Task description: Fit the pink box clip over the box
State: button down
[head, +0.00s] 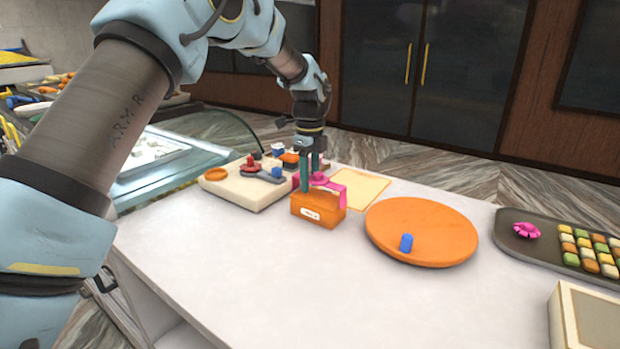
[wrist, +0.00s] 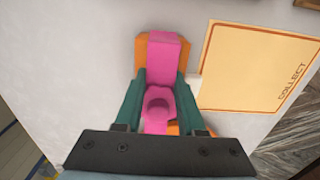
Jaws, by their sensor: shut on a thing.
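An orange box (head: 318,208) with a white label on its front stands on the white counter. The pink box clip (head: 338,182) is at the box's top, its band running across the box and a side hanging at the right. In the wrist view the clip (wrist: 165,62) lies over the box (wrist: 142,52), with orange showing on both sides. My gripper (head: 312,180) points down from above, its green fingers shut on the clip's round pink knob (wrist: 158,100). I cannot tell whether the clip rests fully on the box.
A yellow "COLLECT" mat (wrist: 255,70) lies beside the box. A cream block (head: 240,190) with small items is at the left.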

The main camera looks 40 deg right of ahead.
jog(key=shift+f+b, duration=0.35)
jog(key=shift+f, duration=0.45)
jog(key=shift+c, duration=2.1)
grip_release()
jog(key=shift+r, duration=0.15)
jog(key=shift+r+p, duration=3.25)
jog(key=shift+r, duration=2.15)
